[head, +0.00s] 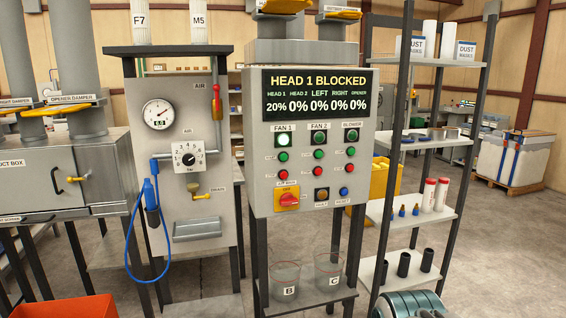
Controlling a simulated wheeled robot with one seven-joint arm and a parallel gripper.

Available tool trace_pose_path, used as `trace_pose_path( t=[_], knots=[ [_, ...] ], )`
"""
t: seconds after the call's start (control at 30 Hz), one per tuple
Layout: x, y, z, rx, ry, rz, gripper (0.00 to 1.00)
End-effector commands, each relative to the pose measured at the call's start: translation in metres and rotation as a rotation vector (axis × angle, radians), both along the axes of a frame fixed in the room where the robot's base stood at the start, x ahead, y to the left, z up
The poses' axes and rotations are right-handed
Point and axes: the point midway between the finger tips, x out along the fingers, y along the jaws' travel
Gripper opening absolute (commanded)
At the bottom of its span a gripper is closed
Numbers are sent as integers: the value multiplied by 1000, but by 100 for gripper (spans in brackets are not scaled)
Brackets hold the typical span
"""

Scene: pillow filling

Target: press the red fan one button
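The grey control panel (262,160) stands in the middle of the head view. The red fan one button (283,175) is the lowest round button in the left column, under the FAN 1 label (284,128). A green button (284,156) sits right above it. The fan one lamp (284,140) at the top of that column is lit pale green-white. The dark display (318,94) reads HEAD 1 BLOCKED, with 20% under HEAD 1 and 0% for the others.
A yellow switch with a red knob (288,200) sits just below the red button. Fan 2 and blower columns are to the right. An air station with a blue hose (129,240) stands left. Shelves (426,143) stand right. Jars B (284,275) and C (329,265) stand below.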

Motion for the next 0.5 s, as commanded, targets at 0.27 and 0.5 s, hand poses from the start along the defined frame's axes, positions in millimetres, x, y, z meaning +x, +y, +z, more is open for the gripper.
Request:
trace_pose_path(
  t=[0.27, 0.5],
  knots=[
    [0, 0, 0, 0, 0, 0, 0],
    [0, 0, 0, 0, 0, 0, 0]
  ],
)
